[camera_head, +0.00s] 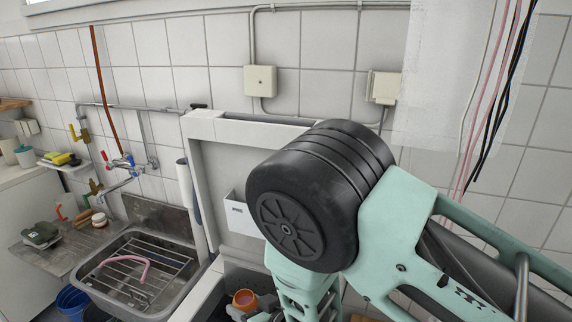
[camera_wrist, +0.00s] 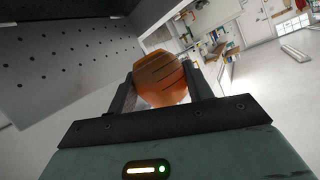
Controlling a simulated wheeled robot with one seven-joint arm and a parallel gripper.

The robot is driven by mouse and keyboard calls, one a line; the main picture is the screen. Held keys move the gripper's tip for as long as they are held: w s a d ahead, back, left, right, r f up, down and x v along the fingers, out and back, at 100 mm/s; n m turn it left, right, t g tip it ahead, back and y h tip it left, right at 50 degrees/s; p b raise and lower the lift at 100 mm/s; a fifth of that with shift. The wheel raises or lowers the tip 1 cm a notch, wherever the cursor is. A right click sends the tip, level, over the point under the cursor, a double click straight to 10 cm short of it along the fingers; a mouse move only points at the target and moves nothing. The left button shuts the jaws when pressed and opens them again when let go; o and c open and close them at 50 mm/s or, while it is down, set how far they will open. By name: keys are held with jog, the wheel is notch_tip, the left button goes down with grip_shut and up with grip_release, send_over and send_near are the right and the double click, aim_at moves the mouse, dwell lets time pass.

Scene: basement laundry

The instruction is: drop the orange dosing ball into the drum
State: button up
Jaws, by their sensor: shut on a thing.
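The orange dosing ball (camera_head: 244,299) shows at the bottom of the head view, low in front of the raised lid of a pale top-loading washer (camera_head: 240,165). In the wrist view the ball (camera_wrist: 160,80) sits between the two dark fingers of my gripper (camera_wrist: 163,88), which is shut on it. In the head view my arm covers much of the washer's opening, so the drum's inside is largely hidden. A grey perforated surface (camera_wrist: 60,62), perhaps the drum wall, fills the upper left of the wrist view; its distance from the ball is unclear.
A steel sink (camera_head: 140,270) with a rack and pink hose stands left of the washer, below taps (camera_head: 122,165). Blue buckets (camera_head: 72,302) stand on the floor. Hanging cables (camera_head: 490,100) are at the right. The wrist view shows open floor (camera_wrist: 265,110).

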notch_tip(320, 180, down, 6)
jog(key=b, duration=0.3)
jog(key=shift+r, duration=0.15)
jog(key=o, duration=1.1)
jog(key=shift+d, duration=0.1)
jog(key=shift+p+v, duration=1.45)
jog(key=shift+v, duration=7.3)
